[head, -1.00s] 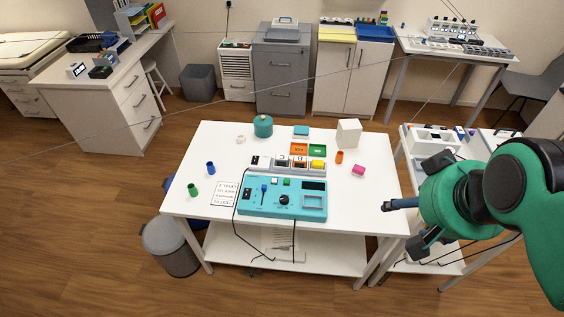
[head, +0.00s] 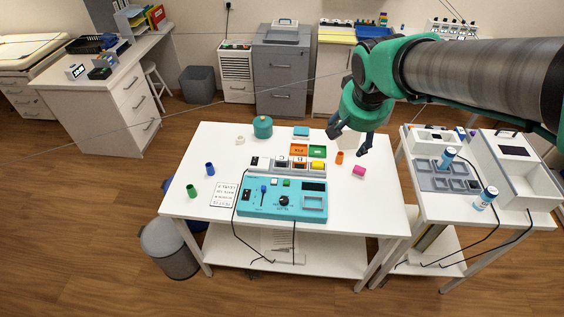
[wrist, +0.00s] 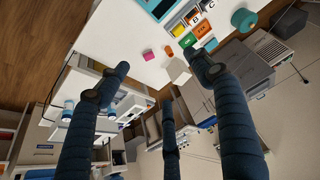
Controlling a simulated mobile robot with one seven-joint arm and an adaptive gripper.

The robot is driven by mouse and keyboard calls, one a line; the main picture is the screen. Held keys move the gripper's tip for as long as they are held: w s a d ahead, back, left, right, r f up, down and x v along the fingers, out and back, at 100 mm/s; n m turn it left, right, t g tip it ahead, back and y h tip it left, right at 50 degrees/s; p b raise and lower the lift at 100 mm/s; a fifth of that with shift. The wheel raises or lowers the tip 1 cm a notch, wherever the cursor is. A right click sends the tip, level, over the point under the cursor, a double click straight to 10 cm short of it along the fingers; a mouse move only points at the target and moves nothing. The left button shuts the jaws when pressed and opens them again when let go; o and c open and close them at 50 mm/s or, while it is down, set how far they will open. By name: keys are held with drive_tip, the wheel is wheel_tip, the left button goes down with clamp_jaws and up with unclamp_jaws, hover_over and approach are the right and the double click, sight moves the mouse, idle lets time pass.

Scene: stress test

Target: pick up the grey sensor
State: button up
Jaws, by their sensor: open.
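A row of small blocks stands in a rack on the white table (head: 378,210), behind the teal control box (head: 262,205). The row holds a yellow block (head: 317,166) and a greyish lettered block (head: 283,162), which also shows in the wrist view (wrist: 193,18). I cannot tell for sure which piece is the grey sensor.
Orange (head: 299,150) and green (head: 317,151) pads lie behind the row. An orange cylinder (head: 339,158) and a pink block (head: 359,171) stand to its right. The right side table (head: 430,197) bears a tray and bottles. The white table's front right is clear.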

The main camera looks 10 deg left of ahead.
drive_tip(key=w+a+f, duration=0.8)
drive_tip(key=a+f, duration=0.2)
drive_tip(key=w+a+f+b, duration=0.1)
drive_tip(key=w+a+f, duration=0.7)
drive_tip(key=a+f, duration=0.2)
drive_tip(key=shift+w+f, duration=0.2)
drive_tip(key=shift+f, duration=0.5)
drive_tip(key=shift+f+g, duration=0.1)
drive_tip(key=shift+g, duration=0.2)
drive_tip(key=b, duration=0.2)
hover_over(281, 160)
drive_tip(key=s, duration=0.2)
wheel_tip(281, 160, down, 8)
drive_tip(key=shift+d, duration=0.25)
drive_tip(key=shift+b+x, duration=0.9)
drive_tip(key=shift+x, duration=1.6)
drive_tip(key=shift+a, duration=0.2)
